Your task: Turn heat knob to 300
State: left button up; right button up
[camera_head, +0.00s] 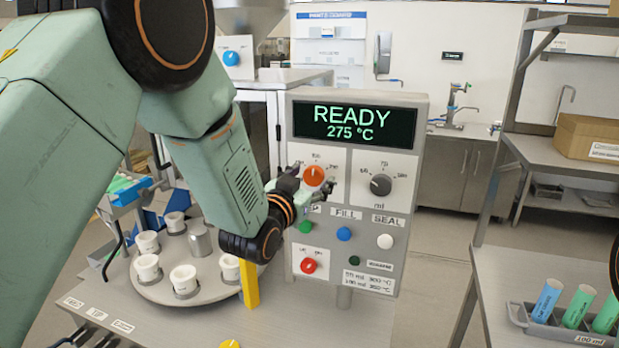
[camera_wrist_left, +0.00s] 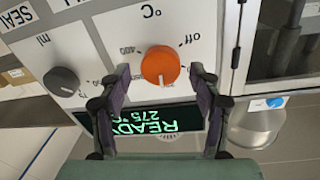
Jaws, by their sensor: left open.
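The orange heat knob (camera_head: 313,175) is on the upper left of the grey control panel (camera_head: 417,195), under a display (camera_head: 354,123) that reads READY 275 °C. In the left wrist view the heat knob (camera_wrist_left: 160,66) lies between the two fingers of my open left gripper (camera_wrist_left: 162,82). The fingers stand apart on both sides of it, with a gap showing. In the head view the left gripper (camera_head: 309,188) is at the panel, in front of the knob's lower part. The wrist view is upside down and shows the display text inverted. My right gripper is not in view.
A dark volume knob (camera_head: 381,184) is to the right of the heat knob. Green (camera_head: 306,226), blue (camera_head: 343,233) and white (camera_head: 385,241) buttons sit below, with a red knob (camera_head: 308,265). A turntable (camera_head: 160,290) with several white cups stands left. A tube rack (camera_head: 530,322) is at right.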

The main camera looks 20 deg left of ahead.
pick_arm(q)
jog(key=shift+w+a+f, duration=0.1)
jog(key=shift+w+f, duration=0.1)
jog(key=shift+w, duration=0.05)
jog(key=shift+c, duration=1.4)
jog(key=shift+s+r, duration=0.1)
jog(key=c, duration=0.9)
jog(key=shift+o, duration=0.2)
jog(key=shift+n+b, duration=0.35)
jog(key=shift+n, duration=0.45)
jog(key=o, duration=1.1)
jog(key=shift+o, duration=0.2)
jog(key=shift+s, duration=0.1)
jog(key=s+a, duration=0.1)
jog(key=s, duration=1)
jog(key=shift+s+a, duration=0.15)
jog(key=shift+s, duration=0.25)
